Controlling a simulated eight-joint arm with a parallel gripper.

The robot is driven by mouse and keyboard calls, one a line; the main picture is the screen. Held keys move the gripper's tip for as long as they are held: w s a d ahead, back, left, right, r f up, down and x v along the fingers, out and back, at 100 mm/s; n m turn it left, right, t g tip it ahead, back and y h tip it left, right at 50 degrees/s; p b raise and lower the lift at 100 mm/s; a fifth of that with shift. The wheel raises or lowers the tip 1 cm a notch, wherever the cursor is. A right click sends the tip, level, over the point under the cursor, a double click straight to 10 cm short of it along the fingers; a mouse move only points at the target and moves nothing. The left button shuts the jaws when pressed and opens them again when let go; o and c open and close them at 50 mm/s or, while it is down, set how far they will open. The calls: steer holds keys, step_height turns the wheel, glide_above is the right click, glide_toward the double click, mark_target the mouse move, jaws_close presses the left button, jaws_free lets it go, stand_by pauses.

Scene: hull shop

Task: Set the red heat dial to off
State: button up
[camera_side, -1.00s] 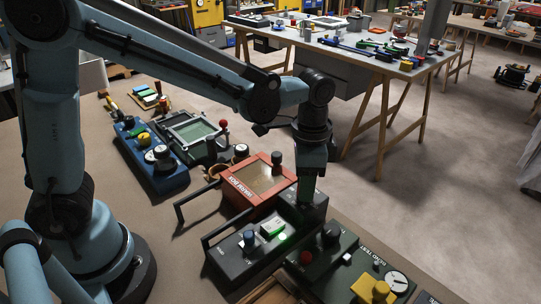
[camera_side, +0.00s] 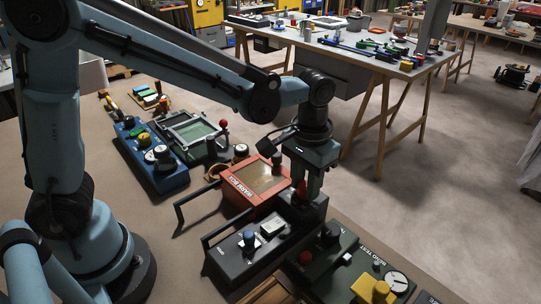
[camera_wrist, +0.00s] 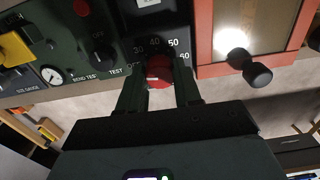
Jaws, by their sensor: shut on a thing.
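The red heat dial (camera_wrist: 159,70) sits on a dark panel (camera_wrist: 155,20), with numbers from 30 to 60 arced around it. Lettering at the left end of the arc is partly covered by a finger and seems to read OFF. A short white mark shows on the dial's lower part; I cannot tell which label it points to. My gripper (camera_wrist: 159,85) is shut on the dial, one finger on each side. In the side view my gripper (camera_side: 304,188) points down over the far end of the dark box (camera_side: 232,264), with the red dial (camera_side: 301,188) between its fingers.
An orange-red framed box (camera_side: 257,184) with a dark knob stands close beside the dial. A green tester (camera_side: 325,262) with a red button and gauge lies on the other side. A black bar handle (camera_side: 222,229) rises from the dark box. A blue panel (camera_side: 150,160) stands further left.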

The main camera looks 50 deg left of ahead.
mark_target(305, 185)
stand_by(0.4)
steer(key=o, duration=1)
steer(key=shift+o, duration=0.2)
steer(key=shift+r, duration=0.1)
step_height(305, 185, up, 12)
steer(key=shift+s+a+f+t, duration=1.1)
steer(key=shift+s+a+t, duration=0.15)
steer(key=shift+a, duration=0.85)
steer(key=shift+s+a+f+t, duration=1.15)
steer(key=shift+s+a, duration=0.25)
steer(key=shift+a, duration=0.65)
steer(key=shift+s+a+f+t, duration=1.05)
steer(key=shift+s+a+t, duration=0.2)
steer(key=shift+a, duration=0.85)
